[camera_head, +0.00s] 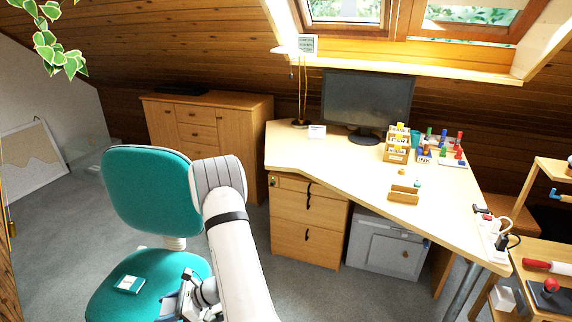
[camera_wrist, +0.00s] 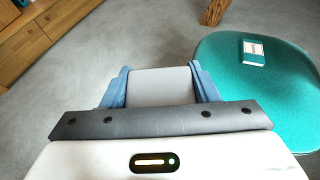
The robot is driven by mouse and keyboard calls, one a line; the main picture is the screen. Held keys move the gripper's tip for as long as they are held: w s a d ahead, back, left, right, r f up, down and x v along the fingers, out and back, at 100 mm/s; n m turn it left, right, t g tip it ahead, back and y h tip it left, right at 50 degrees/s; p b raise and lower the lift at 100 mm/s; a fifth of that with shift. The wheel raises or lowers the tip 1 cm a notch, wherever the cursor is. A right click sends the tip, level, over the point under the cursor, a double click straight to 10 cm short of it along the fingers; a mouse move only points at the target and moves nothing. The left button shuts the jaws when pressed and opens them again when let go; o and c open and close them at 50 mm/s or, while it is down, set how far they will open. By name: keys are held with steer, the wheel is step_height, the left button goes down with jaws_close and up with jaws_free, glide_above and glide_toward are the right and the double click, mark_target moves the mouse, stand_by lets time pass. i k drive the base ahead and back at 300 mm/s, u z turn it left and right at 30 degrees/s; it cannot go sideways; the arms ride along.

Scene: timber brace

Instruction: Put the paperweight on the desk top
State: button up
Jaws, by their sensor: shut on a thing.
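My gripper (camera_wrist: 162,78) has its two blue fingers closed on the sides of a plain grey block (camera_wrist: 160,88), which looks like the paperweight. In the head view my gripper (camera_head: 182,292) is low at the front, over or beside the green chair seat, partly hidden by my arm; the block cannot be made out there. The desk top (camera_head: 345,158) is a pale wood surface to the right and further back, well away from my gripper.
The green chair (camera_head: 150,190) stands left of the desk, with a small book (camera_head: 130,284) on its seat. The desk holds a monitor (camera_head: 367,100), lamp (camera_head: 301,85), card boxes (camera_head: 397,150) and a small wooden holder (camera_head: 404,194). The desk's front left part is clear.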

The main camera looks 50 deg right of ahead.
mark_target(319, 162)
steer(key=u, duration=0.8)
steer(key=k, duration=0.2)
steer(key=z, duration=2.05)
steer(key=i, duration=1.35)
steer(key=z, duration=0.45)
steer(key=i, duration=0.8)
steer(key=u, duration=0.5)
